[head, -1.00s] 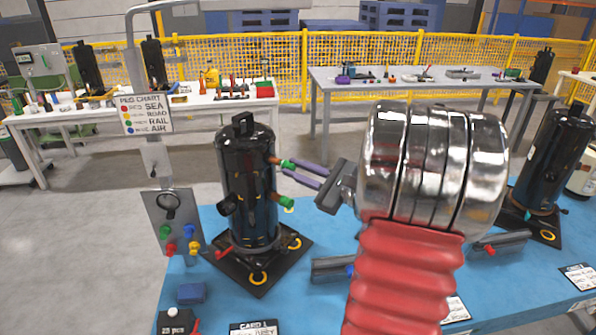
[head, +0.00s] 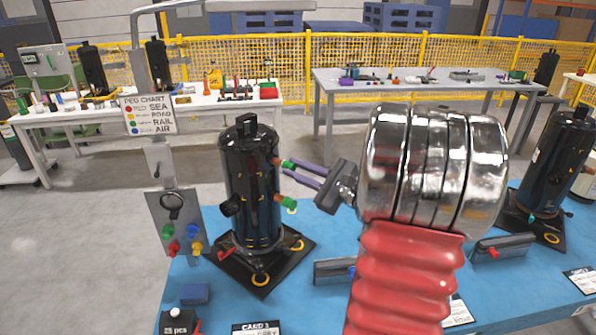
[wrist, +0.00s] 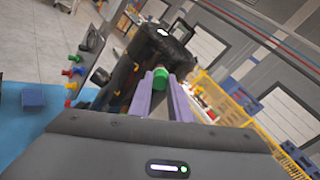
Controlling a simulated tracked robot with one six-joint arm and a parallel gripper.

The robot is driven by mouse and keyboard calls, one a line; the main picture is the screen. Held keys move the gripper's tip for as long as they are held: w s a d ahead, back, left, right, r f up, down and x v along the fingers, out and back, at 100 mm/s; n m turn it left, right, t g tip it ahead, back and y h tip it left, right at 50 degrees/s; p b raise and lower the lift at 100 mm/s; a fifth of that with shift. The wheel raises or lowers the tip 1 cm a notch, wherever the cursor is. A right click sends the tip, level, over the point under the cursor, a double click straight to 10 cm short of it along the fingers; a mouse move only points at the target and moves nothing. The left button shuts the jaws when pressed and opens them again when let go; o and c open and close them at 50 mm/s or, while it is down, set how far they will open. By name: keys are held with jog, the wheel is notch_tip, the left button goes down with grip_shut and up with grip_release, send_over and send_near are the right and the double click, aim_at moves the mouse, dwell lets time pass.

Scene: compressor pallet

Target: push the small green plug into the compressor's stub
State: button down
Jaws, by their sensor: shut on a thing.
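The black compressor (head: 250,185) stands upright on a dark base plate on the blue table; it also shows in the wrist view (wrist: 125,80). It has two copper stubs on its right side. A small green plug (head: 287,164) is at the upper stub, between the purple fingertips of my gripper (head: 290,170). In the wrist view my gripper (wrist: 160,80) is shut on the green plug (wrist: 160,74), with the compressor just behind it. Whether the plug is fully seated cannot be told. Another green plug (head: 286,202) sits on the lower stub.
A sign post with a peg chart (head: 149,114) and a panel of coloured pegs (head: 174,222) stands left of the compressor. A blue block (head: 195,294) lies in front. A second compressor (head: 553,160) stands at the right. Grey holders (head: 503,246) lie on the blue table.

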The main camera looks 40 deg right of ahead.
jog(key=c, duration=1.6)
grip_release()
jog(key=shift+o, duration=0.2)
jog(key=s+d, duration=0.2)
jog(key=s, duration=1.1)
jog(key=shift+s+d, duration=0.25)
jog(key=shift+s, duration=0.05)
